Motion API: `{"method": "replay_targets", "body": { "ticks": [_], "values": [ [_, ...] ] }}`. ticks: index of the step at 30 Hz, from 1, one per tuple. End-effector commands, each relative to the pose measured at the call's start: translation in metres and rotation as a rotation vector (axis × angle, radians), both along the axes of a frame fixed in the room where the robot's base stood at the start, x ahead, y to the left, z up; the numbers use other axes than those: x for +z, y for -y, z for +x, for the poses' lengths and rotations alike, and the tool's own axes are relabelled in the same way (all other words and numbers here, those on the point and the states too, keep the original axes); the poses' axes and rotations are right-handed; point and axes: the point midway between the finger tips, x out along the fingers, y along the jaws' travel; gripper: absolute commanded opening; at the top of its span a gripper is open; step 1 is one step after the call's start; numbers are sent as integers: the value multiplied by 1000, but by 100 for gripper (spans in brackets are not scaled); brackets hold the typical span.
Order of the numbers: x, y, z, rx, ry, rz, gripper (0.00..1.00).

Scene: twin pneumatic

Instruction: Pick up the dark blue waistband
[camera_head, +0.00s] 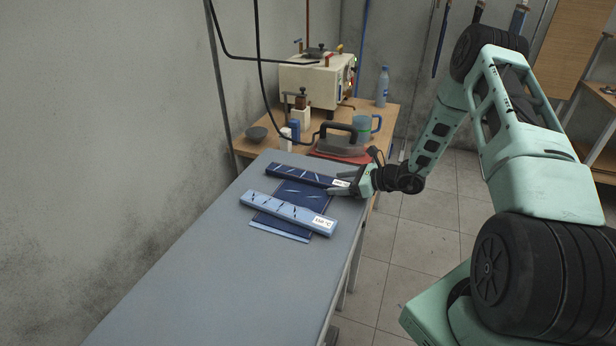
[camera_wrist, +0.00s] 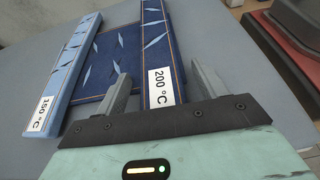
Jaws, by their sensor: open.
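The dark blue waistband (camera_head: 296,174) is a long narrow bar with light slashes, lying along the far side of a dark blue fabric panel (camera_head: 300,196) on the grey table. In the wrist view the dark blue waistband (camera_wrist: 157,40) carries a white "200 °C" label at its near end. A light blue waistband (camera_head: 284,211) with a white label lies along the panel's other side; its label reads "150 °C" in the wrist view (camera_wrist: 66,65). My gripper (camera_head: 338,188) is open at the labelled end of the dark blue waistband. Its fingers (camera_wrist: 162,88) stand on either side of that end.
The grey table (camera_head: 215,270) is clear toward the front. Black hoses hang above.

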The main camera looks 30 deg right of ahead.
Motion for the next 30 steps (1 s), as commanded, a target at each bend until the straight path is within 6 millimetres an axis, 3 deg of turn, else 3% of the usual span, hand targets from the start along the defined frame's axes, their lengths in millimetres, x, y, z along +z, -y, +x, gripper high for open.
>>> {"method": "replay_targets", "body": {
  "ticks": [2, 6, 7, 20, 25, 30],
  "values": [
    [0, 0, 0, 0, 0, 0, 65],
    [0, 0, 0, 0, 0, 0, 26],
    [0, 0, 0, 0, 0, 0, 21],
    [7, 1, 0, 0, 1, 0, 21],
    [26, 1, 0, 1, 4, -3, 21],
    [58, 1, 0, 0, 5, -3, 21]
  ]
}}
